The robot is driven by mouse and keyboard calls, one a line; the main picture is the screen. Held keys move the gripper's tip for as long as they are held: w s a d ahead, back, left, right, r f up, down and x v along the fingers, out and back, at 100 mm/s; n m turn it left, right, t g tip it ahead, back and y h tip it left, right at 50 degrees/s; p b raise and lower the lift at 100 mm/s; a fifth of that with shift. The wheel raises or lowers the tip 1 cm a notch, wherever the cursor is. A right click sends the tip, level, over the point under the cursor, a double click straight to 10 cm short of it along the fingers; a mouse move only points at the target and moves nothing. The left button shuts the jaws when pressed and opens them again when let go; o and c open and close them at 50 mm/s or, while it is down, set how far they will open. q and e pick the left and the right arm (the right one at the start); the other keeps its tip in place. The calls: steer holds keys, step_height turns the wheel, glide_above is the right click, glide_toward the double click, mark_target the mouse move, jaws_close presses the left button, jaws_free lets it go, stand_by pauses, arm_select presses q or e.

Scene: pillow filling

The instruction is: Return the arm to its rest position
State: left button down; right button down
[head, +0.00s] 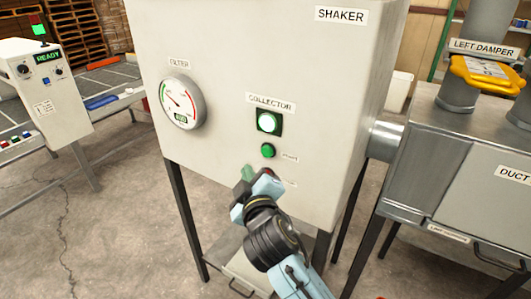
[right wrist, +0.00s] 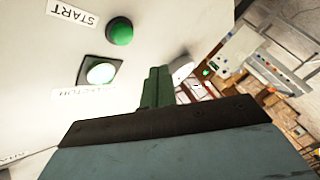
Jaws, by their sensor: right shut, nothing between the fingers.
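My right gripper (head: 247,173) is in front of the grey shaker cabinet (head: 270,60), just below the green START button (head: 268,150). Its green fingers are shut with nothing between them; they also show in the right wrist view (right wrist: 157,87). I cannot tell whether the fingertips touch the panel. The gripper partly covers a reddish spot and a label under the START button. Above the button, the COLLECTOR lamp (head: 267,122) glows white-green; the button (right wrist: 119,31) and lamp (right wrist: 101,73) also show in the right wrist view. My left gripper is out of view.
A round FILTER gauge (head: 181,102) sits on the cabinet's left. A metal duct box (head: 455,165) with a yellow-handled LEFT DAMPER (head: 487,74) stands to the right. A control box reading READY (head: 45,95) stands at the left. Concrete floor (head: 110,235) is open at the lower left.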

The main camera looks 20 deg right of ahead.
stand_by(0.5)
steer(key=s+d+f+m+g, duration=0.2)
steer(key=s+d+f+g, duration=0.1)
steer(key=s+f, duration=0.3)
steer(key=s+d+f+m+g, duration=0.2)
steer(key=s+d+f+g, duration=0.15)
steer(key=s+f, duration=0.25)
steer(key=s+d+f+m+g+y, duration=0.1)
steer(key=s+f+g, duration=0.2)
steer(key=s, duration=0.6)
steer(key=s+f+m+g+y, duration=0.1)
steer(key=s+f+m+g, duration=0.2)
steer(key=s, duration=0.5)
steer(key=s+f+n+g+b, duration=0.25)
steer(key=f+b, duration=0.25)
steer(key=f, duration=2.6)
steer(key=s+d+f+g+b, duration=0.1)
steer(key=s+d+f+b, duration=0.2)
steer(key=s+f, duration=1.3)
step_height(320, 180, down, 2)
steer(key=shift+s+f+m+b, duration=0.15)
steer(key=shift+s+m+b, duration=0.2)
steer(key=shift+b, duration=0.25)
